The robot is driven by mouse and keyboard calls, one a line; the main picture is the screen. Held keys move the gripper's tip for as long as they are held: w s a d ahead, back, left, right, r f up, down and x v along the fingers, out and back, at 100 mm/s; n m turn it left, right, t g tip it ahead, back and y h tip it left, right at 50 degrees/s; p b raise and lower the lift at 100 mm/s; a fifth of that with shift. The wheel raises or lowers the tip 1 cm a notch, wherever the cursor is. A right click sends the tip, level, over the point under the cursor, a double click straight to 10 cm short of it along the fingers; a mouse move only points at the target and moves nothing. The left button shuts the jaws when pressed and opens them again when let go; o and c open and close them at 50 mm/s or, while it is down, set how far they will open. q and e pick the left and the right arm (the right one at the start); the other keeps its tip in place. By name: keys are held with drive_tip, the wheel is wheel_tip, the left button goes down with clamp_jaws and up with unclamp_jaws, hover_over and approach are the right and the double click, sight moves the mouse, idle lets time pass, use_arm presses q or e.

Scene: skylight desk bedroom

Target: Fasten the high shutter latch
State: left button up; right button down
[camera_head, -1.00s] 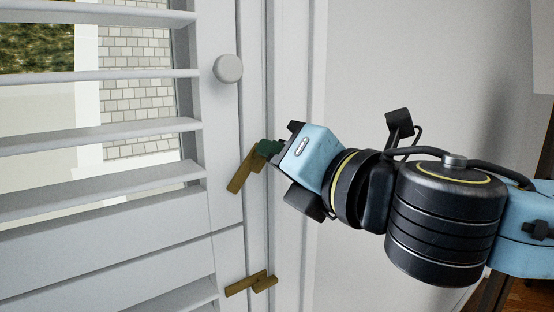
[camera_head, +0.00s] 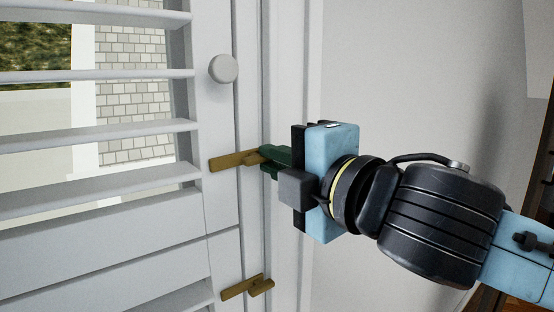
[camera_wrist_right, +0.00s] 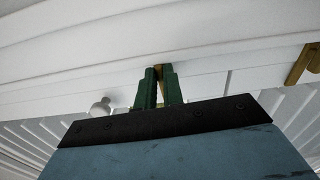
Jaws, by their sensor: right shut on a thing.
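The high latch (camera_head: 233,160) is a brass bar on the white shutter (camera_head: 216,120). It lies nearly level across the shutter's edge, its left end on the shutter stile and its right end at my gripper. My right gripper (camera_head: 268,158) has green fingers shut on the latch's right end, which they partly hide. In the right wrist view the green fingers (camera_wrist_right: 160,88) have a bit of brass between them. A second, lower brass latch (camera_head: 247,287) sits below, slightly tilted. My left gripper is not in view.
A round white knob (camera_head: 223,68) sticks out of the shutter above the high latch. Open slats (camera_head: 90,136) fill the left. A plain wall (camera_head: 410,80) lies right of the white frame (camera_head: 283,90).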

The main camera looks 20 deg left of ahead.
drive_tip(key=shift+m, duration=0.4)
drive_tip(key=c, duration=1.5)
unclamp_jaws()
drive_tip(key=b+v, duration=0.5)
drive_tip(key=v, duration=0.8)
drive_tip(key=shift+s+d, duration=0.1)
drive_tip(key=shift+d, duration=0.05)
